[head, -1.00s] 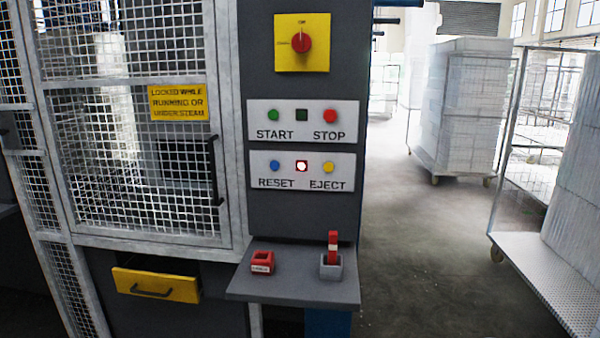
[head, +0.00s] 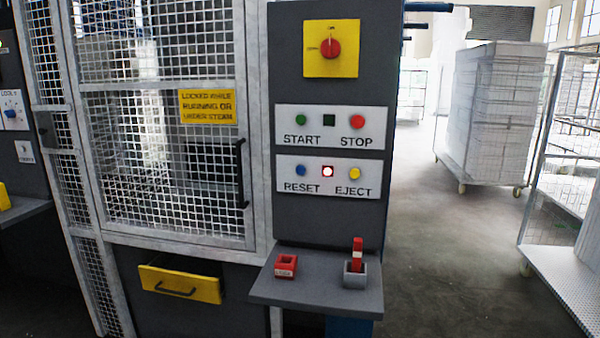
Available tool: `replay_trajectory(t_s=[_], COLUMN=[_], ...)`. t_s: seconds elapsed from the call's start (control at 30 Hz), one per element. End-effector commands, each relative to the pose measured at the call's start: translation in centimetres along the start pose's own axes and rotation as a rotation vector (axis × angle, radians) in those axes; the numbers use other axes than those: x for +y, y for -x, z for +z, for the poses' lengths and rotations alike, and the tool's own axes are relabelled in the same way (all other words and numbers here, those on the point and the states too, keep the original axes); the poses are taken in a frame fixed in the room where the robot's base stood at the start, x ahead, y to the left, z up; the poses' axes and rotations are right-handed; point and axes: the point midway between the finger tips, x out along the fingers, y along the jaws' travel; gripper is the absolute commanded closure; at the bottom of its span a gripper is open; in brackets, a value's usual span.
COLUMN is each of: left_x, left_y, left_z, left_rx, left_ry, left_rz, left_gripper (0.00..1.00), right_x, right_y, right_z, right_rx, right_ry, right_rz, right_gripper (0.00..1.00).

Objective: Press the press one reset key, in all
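The blue RESET key (head: 301,170) sits on the lower white plate (head: 287,188) of the dark control panel, above its RESET label. A lit indicator, white with a red rim (head: 328,171), is right of it, then the yellow EJECT key (head: 355,173). The upper plate holds a green START key (head: 301,120), a dark indicator (head: 330,121) and a red STOP key (head: 358,122). Above is a red rotary switch (head: 330,47) on a yellow plate. No press number is readable on this panel. Neither gripper is in view.
A grey shelf (head: 320,285) juts out below the panel, bearing a red block (head: 286,265) and a grey holder (head: 356,277) with a red piece. The mesh door (head: 165,218) appears closed. A yellow drawer (head: 180,284) is below. Open floor (head: 440,240) and loaded carts lie right.

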Motion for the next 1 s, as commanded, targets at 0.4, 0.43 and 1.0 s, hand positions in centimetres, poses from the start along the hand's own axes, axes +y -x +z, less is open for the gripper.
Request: replay_trajectory(t_s=[0.4,0.43,1.0], left_x=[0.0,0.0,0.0], left_y=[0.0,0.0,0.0], left_z=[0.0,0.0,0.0], left_rx=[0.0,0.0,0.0], left_ry=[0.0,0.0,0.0], left_rz=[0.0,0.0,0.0], left_gripper=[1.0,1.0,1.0], right_x=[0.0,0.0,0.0], right_y=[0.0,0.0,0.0], right_z=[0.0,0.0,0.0], right_rx=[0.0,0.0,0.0], right_ry=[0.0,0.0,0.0], right_rz=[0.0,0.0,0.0], right_gripper=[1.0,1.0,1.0])
